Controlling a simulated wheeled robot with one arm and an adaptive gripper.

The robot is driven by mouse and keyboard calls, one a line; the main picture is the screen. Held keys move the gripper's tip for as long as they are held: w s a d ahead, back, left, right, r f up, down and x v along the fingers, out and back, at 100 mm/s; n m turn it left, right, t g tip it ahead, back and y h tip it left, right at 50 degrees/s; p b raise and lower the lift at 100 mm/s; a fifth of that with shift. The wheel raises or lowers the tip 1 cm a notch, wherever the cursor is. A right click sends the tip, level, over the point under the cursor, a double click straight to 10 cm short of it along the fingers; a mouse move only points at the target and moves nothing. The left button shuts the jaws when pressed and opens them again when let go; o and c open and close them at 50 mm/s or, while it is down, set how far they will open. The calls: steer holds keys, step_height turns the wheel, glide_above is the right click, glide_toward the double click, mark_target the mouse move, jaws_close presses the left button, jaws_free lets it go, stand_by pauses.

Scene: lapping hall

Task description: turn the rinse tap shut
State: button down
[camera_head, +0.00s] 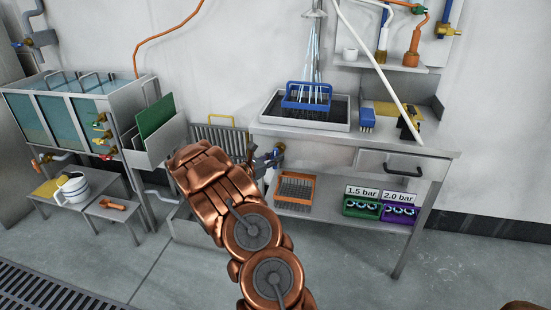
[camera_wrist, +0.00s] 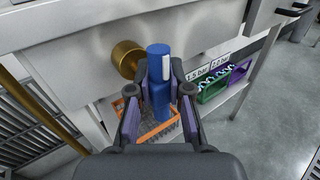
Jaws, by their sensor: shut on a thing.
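The rinse tap has a blue handle (camera_wrist: 157,95) and a round brass body (camera_wrist: 127,60) at the grey bench front in the wrist view. My gripper (camera_wrist: 160,88) is shut on the blue handle, one finger on each side, and the handle's top shows between them. In the head view, my gripper (camera_head: 264,161) is at the left end of the bench, and my arm hides most of the tap. Water (camera_head: 313,52) runs from a shower head (camera_head: 314,14) onto a blue rack (camera_head: 306,95) in a tray (camera_head: 283,121).
The bench (camera_head: 330,138) has a drawer (camera_head: 388,167) at right. Below lie an orange rack (camera_head: 295,187), a green bin (camera_head: 361,207) and a purple bin (camera_head: 398,213). A tank (camera_head: 85,105) with several valves stands at left. A yellow-handled rack (camera_head: 221,135) is beside my arm.

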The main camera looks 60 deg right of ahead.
steer(key=m+t+y+b, duration=0.1)
steer(key=m+y+b, duration=0.1)
steer(key=m, duration=0.1)
steer(key=shift+s+d+f+b, duration=0.1)
steer(key=shift+s+b, duration=0.05)
steer(key=shift+b, duration=0.2)
steer(key=m+t+y+b, duration=0.2)
steer(key=m+b, duration=0.1)
steer(key=shift+s+f, duration=0.15)
steer(key=m+t+y+b, duration=0.2)
steer(key=m+t+b, duration=0.1)
steer(key=b, duration=0.1)
steer(key=shift+f, duration=0.1)
steer(key=shift+m+t+y+b, duration=0.4)
steer(key=shift+m+t+b, duration=0.5)
steer(key=shift+b, duration=0.25)
steer(key=c, duration=1.1)
jaws_free()
